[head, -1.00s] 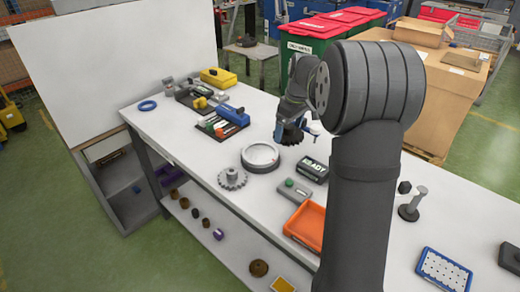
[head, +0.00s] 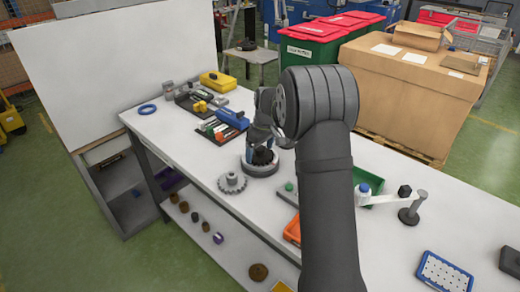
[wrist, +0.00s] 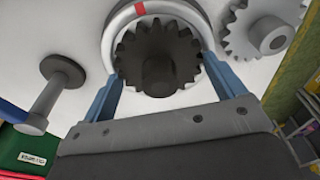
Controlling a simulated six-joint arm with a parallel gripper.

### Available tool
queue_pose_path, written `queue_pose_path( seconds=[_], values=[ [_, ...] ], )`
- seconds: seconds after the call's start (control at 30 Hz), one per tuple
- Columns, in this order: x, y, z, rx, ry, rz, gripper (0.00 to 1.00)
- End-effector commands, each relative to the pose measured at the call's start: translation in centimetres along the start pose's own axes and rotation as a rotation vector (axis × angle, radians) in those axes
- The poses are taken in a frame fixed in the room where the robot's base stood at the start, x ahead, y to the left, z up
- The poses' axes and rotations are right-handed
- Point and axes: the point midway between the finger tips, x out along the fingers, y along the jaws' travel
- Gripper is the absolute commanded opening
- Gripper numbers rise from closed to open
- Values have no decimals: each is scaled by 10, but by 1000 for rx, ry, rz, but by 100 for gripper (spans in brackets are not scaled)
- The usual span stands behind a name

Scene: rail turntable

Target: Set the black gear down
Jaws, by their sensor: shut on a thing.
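My gripper (head: 262,148) is at the round turntable (head: 260,171), with the dark arm reaching in from the right. In the wrist view, the black gear (wrist: 158,70) sits between my gripper's two blue fingers (wrist: 163,85), which are shut on it. The gear lies flat over the turntable, inside its pale rim (wrist: 120,20) with a red mark. I cannot tell whether the gear touches the turntable. In the head view, the black gear (head: 263,157) is partly hidden by my gripper.
A grey gear (head: 232,183) lies just left of the turntable; it also shows in the wrist view (wrist: 266,35). A blue-handled tool (head: 232,118) lies behind. A green tray (head: 372,182), a metal stand (head: 410,213) and a blue perforated tray (head: 443,270) are to the right.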

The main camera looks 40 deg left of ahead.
Motion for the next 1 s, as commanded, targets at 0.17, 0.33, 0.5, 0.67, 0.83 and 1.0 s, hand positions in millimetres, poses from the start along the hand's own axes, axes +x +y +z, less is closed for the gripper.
queue_pose_path(
  seconds=[0.17, 0.33, 0.5, 0.67, 0.83, 1.0],
  values=[
    [-2, 0, -1, 0, 3, 2, 49],
    [2, 0, 0, 0, 1, 0, 90],
    [2, 0, 0, 0, 1, 0, 100],
    [-1, 0, 0, 0, 2, 1, 100],
    [-22, 1, -1, 0, 4, 3, 100],
    [-60, 1, -1, 0, 5, 4, 100]
  ],
)
